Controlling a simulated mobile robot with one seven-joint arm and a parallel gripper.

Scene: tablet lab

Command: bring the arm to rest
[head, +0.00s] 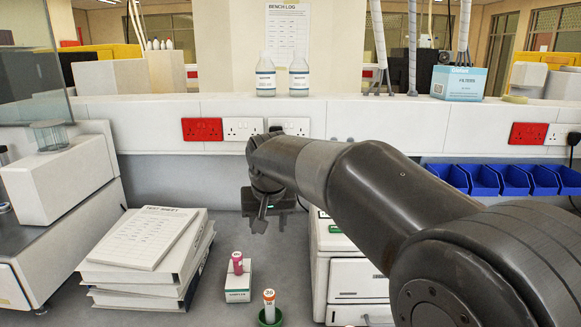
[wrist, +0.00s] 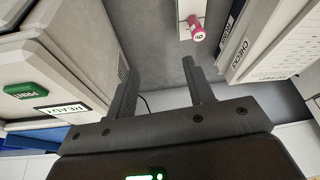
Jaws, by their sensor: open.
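My gripper (wrist: 158,88) is open and empty in the wrist view, its two dark fingers apart with only grey bench between them. In the head view my gripper (head: 262,222) hangs over the bench, behind the white sample box and left of the white machine. My arm reaches in from the right and hides part of the bench and the wall behind.
A pink-capped tube (head: 237,262) stands in a white box (head: 238,284); an orange-topped tube (head: 269,304) stands in a green holder (head: 270,319). Binders (head: 150,262) are stacked left. A white machine (head: 355,277) stands right. Blue bins (head: 511,180) line the back right.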

